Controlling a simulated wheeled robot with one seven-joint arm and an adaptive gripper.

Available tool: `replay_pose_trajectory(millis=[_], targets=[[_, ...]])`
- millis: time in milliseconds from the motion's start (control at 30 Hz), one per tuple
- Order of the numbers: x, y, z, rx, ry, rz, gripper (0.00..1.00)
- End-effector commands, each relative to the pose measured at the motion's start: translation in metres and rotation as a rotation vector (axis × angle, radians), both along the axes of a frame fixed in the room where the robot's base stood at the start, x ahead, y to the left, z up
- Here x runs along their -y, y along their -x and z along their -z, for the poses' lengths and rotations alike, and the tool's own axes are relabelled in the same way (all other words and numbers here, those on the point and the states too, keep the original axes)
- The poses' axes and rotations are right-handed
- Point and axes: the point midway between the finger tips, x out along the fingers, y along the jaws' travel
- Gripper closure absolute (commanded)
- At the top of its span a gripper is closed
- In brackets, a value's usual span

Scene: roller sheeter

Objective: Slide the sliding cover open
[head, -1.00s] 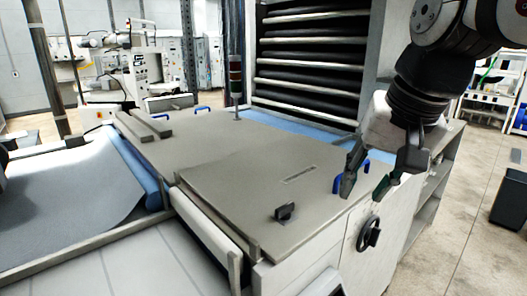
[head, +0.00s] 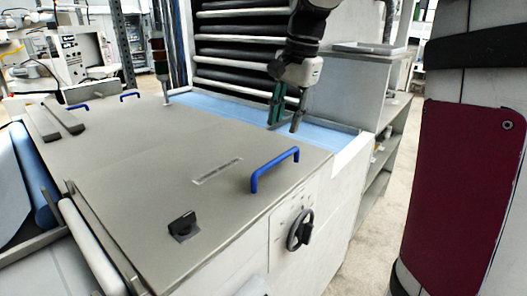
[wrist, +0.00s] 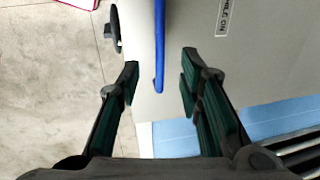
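The sliding cover (head: 150,190) is a flat grey panel on top of the machine, with a label strip and a black latch knob (head: 183,226). A blue bar handle (head: 275,168) stands on its right edge. My gripper (head: 286,117) is open and empty, beyond the handle's far end and in front of the blue strip in the head view. In the wrist view the handle (wrist: 159,45) runs between the two spread fingers of my gripper (wrist: 161,64), touching neither. The height gap between fingers and handle is hard to tell.
A black handwheel (head: 300,230) sticks out of the machine's front below the handle. A blue strip (head: 225,108) and a rack of rollers (head: 240,50) lie behind the cover. Grey shelves (head: 385,140) stand to the right. Two smaller blue handles are at the far left.

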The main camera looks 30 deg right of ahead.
Motion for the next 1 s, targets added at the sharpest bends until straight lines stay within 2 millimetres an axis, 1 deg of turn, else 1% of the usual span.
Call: replay_pose_trajectory(millis=[33, 100, 300, 400, 500, 600, 700, 967, 1000], targets=[[-0.001, -0.001, 0.010, -0.005, -0.002, -0.001, 0.67], [-0.003, -0.003, 0.024, -0.005, -0.002, -0.001, 0.67], [-0.005, -0.010, 0.062, -0.004, -0.001, -0.003, 0.67], [-0.006, -0.013, 0.078, -0.004, -0.001, -0.003, 0.67], [-0.007, -0.016, 0.089, -0.001, 0.000, -0.001, 0.67], [-0.008, -0.017, 0.098, -0.001, 0.000, -0.001, 0.67], [-0.008, -0.018, 0.101, 0.000, 0.000, -0.002, 0.67], [-0.008, -0.019, 0.103, 0.001, 0.000, -0.002, 0.67], [-0.008, -0.019, 0.103, 0.001, 0.000, -0.002, 0.71]])
